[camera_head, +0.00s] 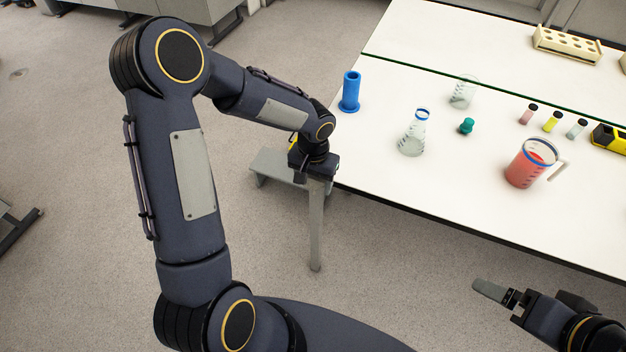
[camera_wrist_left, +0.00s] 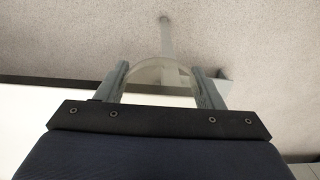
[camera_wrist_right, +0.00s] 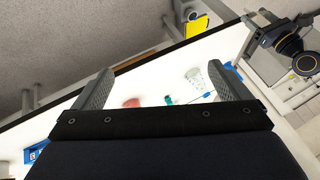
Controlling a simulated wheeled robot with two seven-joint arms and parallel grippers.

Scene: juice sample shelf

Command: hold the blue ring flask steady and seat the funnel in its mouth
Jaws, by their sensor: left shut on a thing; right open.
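The blue ring flask (camera_head: 412,138) is a clear conical flask with a blue band at its neck, standing upright near the table's left front. A glass shape with blue at its narrow end, likely this flask, shows in the right wrist view (camera_wrist_right: 196,80). My left gripper (camera_wrist_left: 160,82) is shut on a clear round-rimmed thing, likely the funnel (camera_wrist_left: 160,68). In the head view my left gripper (camera_head: 313,168) is at the table's left edge, away from the flask; its fingers and load are hidden there. My right gripper (camera_head: 490,291) is open and empty, off the table's front edge.
On the white table (camera_head: 440,205) are a blue cylinder (camera_head: 350,92), a clear beaker (camera_head: 463,92), a green stopper (camera_head: 467,126) and a jug of red liquid (camera_head: 525,165). Small vials (camera_head: 551,122) and a tube rack (camera_head: 566,44) stand further right. Table space before the flask is clear.

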